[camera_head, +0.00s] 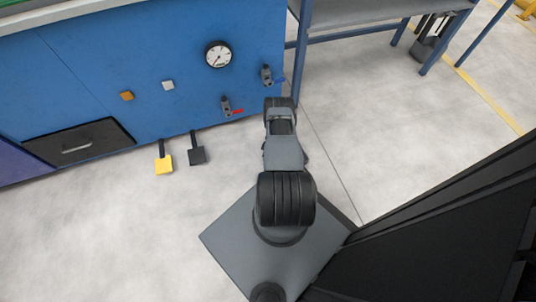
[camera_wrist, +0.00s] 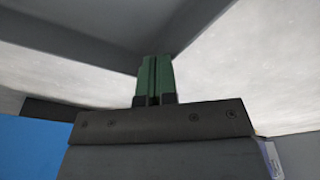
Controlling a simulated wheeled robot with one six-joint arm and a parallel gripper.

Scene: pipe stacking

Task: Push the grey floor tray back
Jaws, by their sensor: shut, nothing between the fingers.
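My gripper shows in the wrist view (camera_wrist: 154,64). Its two green fingers are together with nothing between them. Grey flat surfaces and a grey beam (camera_wrist: 195,25) lie beyond and around the fingertips, with pale floor on both sides. I cannot tell whether this grey structure is the floor tray, nor whether the fingers touch it. In the head view no floor tray can be made out. My arm reaches away toward the right end of the blue machine, and its own links hide the gripper there.
The blue machine (camera_head: 150,75) carries a gauge (camera_head: 218,55), two valves and a dark drawer (camera_head: 80,143). A yellow pedal (camera_head: 164,163) and a black pedal (camera_head: 197,155) stand before it. A grey-topped table (camera_head: 370,12) with blue legs stands behind on the right. Floor right of my arm is clear.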

